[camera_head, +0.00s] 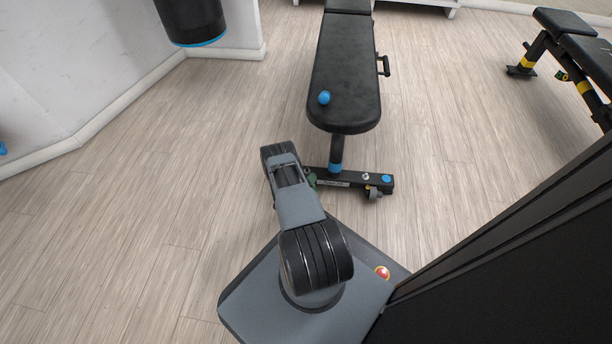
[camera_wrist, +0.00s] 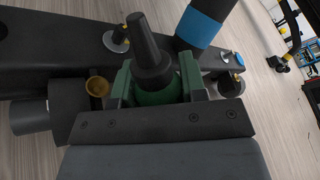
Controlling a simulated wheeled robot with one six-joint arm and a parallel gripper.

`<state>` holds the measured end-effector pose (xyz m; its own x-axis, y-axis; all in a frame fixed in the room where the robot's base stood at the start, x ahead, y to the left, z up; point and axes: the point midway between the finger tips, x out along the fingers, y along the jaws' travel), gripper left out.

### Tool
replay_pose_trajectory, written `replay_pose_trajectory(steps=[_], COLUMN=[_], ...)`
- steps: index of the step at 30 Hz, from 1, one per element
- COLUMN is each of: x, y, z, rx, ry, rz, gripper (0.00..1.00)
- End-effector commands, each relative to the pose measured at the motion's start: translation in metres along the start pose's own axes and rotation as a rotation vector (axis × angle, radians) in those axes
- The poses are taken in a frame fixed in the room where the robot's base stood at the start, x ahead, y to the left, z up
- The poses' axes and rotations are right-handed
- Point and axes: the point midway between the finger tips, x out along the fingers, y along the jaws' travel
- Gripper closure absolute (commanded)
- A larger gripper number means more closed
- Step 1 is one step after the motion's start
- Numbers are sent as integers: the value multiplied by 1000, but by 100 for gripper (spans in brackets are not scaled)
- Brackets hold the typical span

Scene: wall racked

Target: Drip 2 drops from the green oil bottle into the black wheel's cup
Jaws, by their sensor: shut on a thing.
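My gripper (camera_wrist: 157,72) is shut on the green oil bottle (camera_wrist: 157,94), with a finger on either side of its body. The bottle's black nozzle (camera_wrist: 145,42) points to the top of the wrist view, away from my wrist. I cannot tell how far it is tilted. A brass-coloured cup (camera_wrist: 97,87) stands left of the gripper, apart from the nozzle, next to a black wheel (camera_wrist: 32,114). In the head view the wheel (camera_head: 375,193) is at the bench's foot bar. There, a bit of green (camera_head: 312,180) shows beside my arm, which hides most of the gripper.
The foot bar (camera_wrist: 60,52) of a black bench (camera_head: 345,70) lies close beyond my gripper, with a knob (camera_wrist: 116,40) on it. A blue-banded post (camera_wrist: 200,28) rises behind. A blue ball (camera_head: 324,97) is on the bench. Floor to the left is clear.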

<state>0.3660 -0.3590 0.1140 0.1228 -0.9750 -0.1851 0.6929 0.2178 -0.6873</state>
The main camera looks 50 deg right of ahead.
Motion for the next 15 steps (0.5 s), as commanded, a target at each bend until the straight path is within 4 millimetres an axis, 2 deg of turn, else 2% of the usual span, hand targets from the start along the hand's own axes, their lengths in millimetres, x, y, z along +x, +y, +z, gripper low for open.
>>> replay_pose_trajectory(steps=[3, 15], x=[1, 1], y=[5, 4], z=[-12, -10], rx=[-97, -94], ry=[26, 25], rz=[0, -1], gripper=[87, 87])
